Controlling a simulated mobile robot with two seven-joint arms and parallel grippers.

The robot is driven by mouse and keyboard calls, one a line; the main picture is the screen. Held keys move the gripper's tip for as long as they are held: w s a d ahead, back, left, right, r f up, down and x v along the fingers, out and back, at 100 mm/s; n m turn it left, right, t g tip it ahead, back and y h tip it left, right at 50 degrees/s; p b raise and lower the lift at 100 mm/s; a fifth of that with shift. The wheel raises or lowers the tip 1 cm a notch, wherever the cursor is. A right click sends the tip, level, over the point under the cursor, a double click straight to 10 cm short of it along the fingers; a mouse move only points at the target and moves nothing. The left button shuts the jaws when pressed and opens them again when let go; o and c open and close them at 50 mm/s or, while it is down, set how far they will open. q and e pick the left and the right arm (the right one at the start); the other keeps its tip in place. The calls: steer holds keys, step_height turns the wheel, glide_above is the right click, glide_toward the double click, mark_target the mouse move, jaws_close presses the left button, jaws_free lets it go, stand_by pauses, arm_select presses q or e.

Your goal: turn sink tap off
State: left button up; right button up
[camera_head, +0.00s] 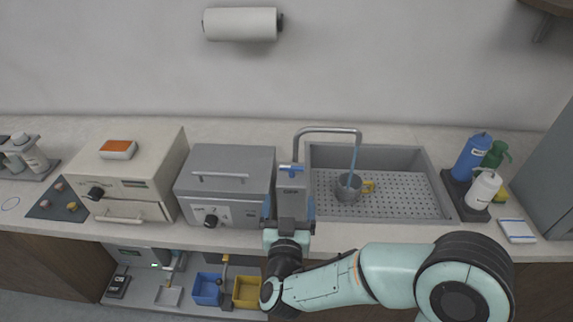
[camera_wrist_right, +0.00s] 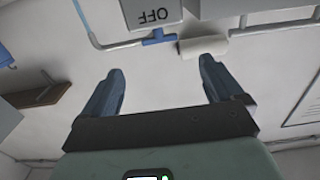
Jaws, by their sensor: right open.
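The sink tap has a curved metal spout (camera_head: 328,130) and a grey block (camera_head: 293,183) with a small blue lever (camera_head: 289,170) at the left edge of the sink. A blue stream of water (camera_head: 354,162) falls from the spout into a metal mug (camera_head: 347,187) with a yellow handle. In the right wrist view the blue lever (camera_wrist_right: 158,37) shows beside a block marked OFF (camera_wrist_right: 155,12), upside down. My right gripper (camera_head: 289,208) is open and empty, its blue fingers spread just in front of the block. My left gripper is in neither view.
The sink (camera_head: 433,190) has a perforated floor. A grey box with a knob (camera_head: 225,195) stands close left of the tap. Bottles (camera_head: 471,157) stand right of the sink. A paper roll (camera_head: 240,24) hangs on the wall. Blue and yellow bins (camera_head: 207,288) sit below the counter.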

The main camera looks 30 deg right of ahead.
mark_target(292, 170)
steer(key=p+x, duration=0.2)
steer(key=x, duration=1.1)
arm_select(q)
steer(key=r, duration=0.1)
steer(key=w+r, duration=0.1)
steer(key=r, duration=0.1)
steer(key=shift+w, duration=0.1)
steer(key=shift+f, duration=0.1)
arm_select(e)
steer(key=c, duration=1)
